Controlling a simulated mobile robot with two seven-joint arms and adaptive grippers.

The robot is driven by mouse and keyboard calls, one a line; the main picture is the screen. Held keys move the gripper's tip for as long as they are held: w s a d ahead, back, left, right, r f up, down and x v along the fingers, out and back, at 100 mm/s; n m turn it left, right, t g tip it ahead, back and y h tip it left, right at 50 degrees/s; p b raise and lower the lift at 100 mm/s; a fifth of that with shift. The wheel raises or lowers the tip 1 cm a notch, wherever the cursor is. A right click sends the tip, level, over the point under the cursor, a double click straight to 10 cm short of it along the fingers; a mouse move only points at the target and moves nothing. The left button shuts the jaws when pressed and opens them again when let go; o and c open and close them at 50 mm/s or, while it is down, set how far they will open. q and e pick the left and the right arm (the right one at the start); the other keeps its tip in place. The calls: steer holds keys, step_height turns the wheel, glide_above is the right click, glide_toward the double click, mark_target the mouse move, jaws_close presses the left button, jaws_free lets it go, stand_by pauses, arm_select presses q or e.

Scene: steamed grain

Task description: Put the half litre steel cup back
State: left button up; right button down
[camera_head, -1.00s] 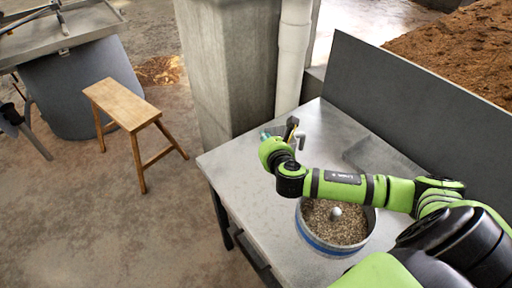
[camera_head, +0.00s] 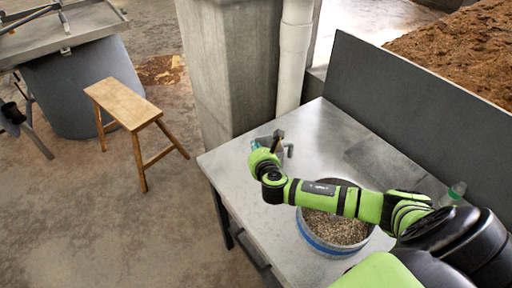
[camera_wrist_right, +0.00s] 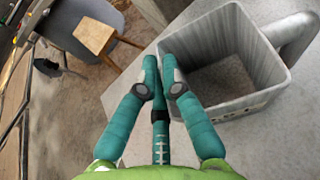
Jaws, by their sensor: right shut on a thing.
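The steel cup (camera_wrist_right: 222,105) is a grey, square-mouthed vessel with a thick handle (camera_wrist_right: 290,30), seen from above and empty inside in the right wrist view. My right gripper (camera_wrist_right: 165,65) has its teal fingers together at the cup's left wall and is shut on it. In the head view my right gripper (camera_head: 258,146) is over the far left part of the steel table (camera_head: 235,175). Only a small grey part of the cup shows beside it. I cannot tell whether the cup touches the table. My left gripper is not in view.
A round blue-banded pot of grain (camera_head: 325,246) stands on the table under my right forearm. A grey panel (camera_head: 420,105) edges the table's back, and a concrete pillar (camera_head: 235,80) rises behind. A wooden stool (camera_head: 125,103) stands left.

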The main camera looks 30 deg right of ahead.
steer(key=c, duration=1.4)
jaws_free()
steer(key=shift+f, duration=0.1)
steer(key=shift+s+r, duration=0.1)
steer(key=shift+r, duration=0.15)
steer(key=v, duration=1.2)
